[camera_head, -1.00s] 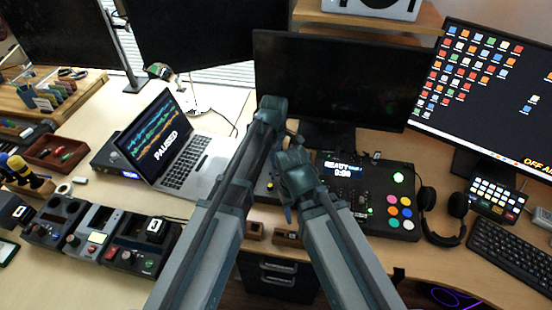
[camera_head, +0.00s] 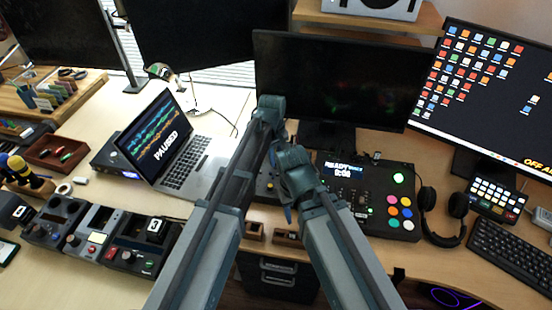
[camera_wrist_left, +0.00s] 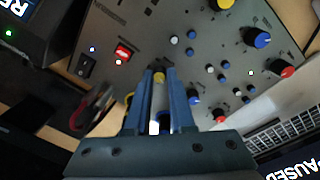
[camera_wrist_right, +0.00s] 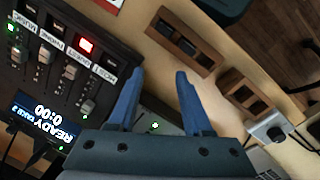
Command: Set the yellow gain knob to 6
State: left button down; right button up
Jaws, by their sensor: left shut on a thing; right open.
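In the left wrist view a grey mixer panel (camera_wrist_left: 150,45) carries many small knobs. My left gripper (camera_wrist_left: 160,76) is shut on a small yellow knob (camera_wrist_left: 158,78), whose top shows between the blue fingertips. The knob's pointer and scale cannot be read. In the head view the panel is mostly hidden by my arms. My right gripper (camera_wrist_right: 160,78) is open and empty in the right wrist view, above the desk edge beside a fader unit. It also shows in the head view (camera_head: 288,212), left of the black console.
More yellow, blue, white and red knobs stand close around the held one. A red lit switch (camera_wrist_left: 123,53) is on the panel. The laptop (camera_head: 175,150) is at the left, the console (camera_head: 370,190) at the right. Small wooden trays (camera_wrist_right: 185,45) lie near the desk edge.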

pick_arm(q)
jog(key=m, duration=0.5)
jog(key=shift+m, duration=0.3)
jog(key=m, duration=0.4)
jog(key=shift+w+g, duration=0.1)
jog(key=shift+g, duration=0.2)
jog(key=m, duration=0.5)
jog(key=shift+m, duration=2.6)
jog(key=shift+d, duration=0.1)
jog(key=c, duration=0.8)
grip_release()
jog(key=shift+o, duration=0.2)
